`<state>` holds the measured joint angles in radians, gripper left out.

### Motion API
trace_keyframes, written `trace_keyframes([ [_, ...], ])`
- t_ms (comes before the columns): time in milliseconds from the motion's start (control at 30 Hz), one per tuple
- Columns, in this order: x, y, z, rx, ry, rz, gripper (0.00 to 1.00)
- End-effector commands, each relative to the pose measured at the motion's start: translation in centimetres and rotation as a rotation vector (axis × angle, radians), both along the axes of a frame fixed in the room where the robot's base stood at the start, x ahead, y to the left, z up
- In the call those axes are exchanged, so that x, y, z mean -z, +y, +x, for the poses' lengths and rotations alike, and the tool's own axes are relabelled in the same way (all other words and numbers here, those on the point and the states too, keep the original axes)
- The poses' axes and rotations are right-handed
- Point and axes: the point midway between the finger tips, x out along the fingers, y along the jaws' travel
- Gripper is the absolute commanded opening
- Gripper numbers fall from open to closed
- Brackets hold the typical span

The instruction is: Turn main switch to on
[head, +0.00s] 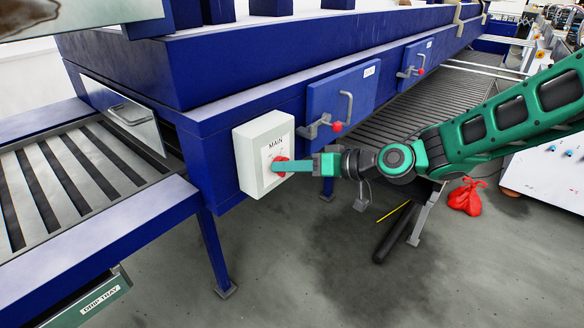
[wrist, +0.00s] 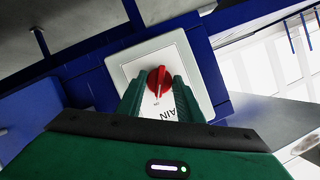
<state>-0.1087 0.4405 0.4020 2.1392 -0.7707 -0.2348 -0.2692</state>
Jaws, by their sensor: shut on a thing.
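The main switch is a red rotary knob (head: 280,165) on a pale box (head: 252,160) labelled MAIN, fixed to the blue gantry frame. In the wrist view the red knob (wrist: 158,79) sits between the two green fingers of my gripper (wrist: 157,92). My gripper also shows in the head view (head: 290,166), reaching in from the right, with its fingertips at the box face. The jaws are closed around the knob. A pale pointer line shows on the knob in the wrist view. The small marks beside the knob are too small to read fully.
Blue doors with handles, one near (head: 342,100) and one farther (head: 414,62), are to the right of the box. A slatted bed (head: 60,180) and a drip tray (head: 92,300) are at left. A red bag (head: 468,197) lies on the floor.

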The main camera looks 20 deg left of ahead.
Motion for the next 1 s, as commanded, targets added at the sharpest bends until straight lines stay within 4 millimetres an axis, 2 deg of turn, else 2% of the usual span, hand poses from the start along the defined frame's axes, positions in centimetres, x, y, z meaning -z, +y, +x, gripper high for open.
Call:
trace_keyframes([
  [467,-0.1,-0.1,0.4,0.008,0.007,0.007,0.11],
  [500,-0.1,-0.1,0.4,0.008,0.007,0.007,0.42],
  [533,-0.1,-0.1,0.4,0.007,0.007,0.006,0.5],
  [867,-0.1,-0.1,0.2,0.004,0.01,0.005,0.51],
  [1000,-0.4,-1.2,0.1,0.006,0.01,0.005,0.51],
])
